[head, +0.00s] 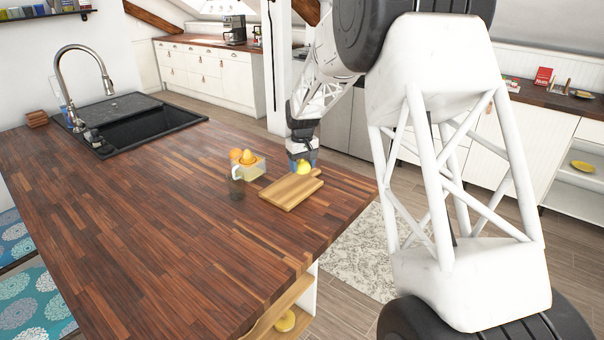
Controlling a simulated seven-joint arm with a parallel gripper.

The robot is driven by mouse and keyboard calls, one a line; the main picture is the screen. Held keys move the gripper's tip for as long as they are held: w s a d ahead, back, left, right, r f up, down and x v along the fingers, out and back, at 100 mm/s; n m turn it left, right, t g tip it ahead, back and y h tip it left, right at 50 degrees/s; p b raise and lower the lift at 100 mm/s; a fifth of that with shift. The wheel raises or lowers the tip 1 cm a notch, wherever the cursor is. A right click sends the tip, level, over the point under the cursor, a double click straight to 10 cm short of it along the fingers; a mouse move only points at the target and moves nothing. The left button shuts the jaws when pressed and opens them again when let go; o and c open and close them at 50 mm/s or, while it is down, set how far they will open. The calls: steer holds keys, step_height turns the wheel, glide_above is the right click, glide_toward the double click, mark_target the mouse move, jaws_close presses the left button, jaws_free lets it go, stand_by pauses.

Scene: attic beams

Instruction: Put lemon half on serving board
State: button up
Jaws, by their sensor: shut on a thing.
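The yellow lemon half (303,168) is at the tips of my gripper (301,163), which points down and is shut on it. The wooden serving board (287,196) lies on the dark wooden counter just in front of and below the lemon half. The lemon half appears over the far part of the board. From this distance I cannot tell whether it touches the board. The gripper's fingers are small and partly hidden by the lemon half.
The sink (150,125) and faucet are at the back left. The counter's front and left (130,230) are clear. Its right edge is near the board.

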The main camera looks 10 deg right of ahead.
mark_target(302, 179)
steer(key=shift+f, duration=0.1)
steer(key=shift+f, duration=1.65)
steer(key=shift+f, duration=0.15)
steer(key=o, duration=0.9)
steer(key=shift+c, duration=0.2)
step_height(302, 179, up, 12)
steer(key=shift+r, duration=0.15)
steer(key=shift+s+r, duration=0.1)
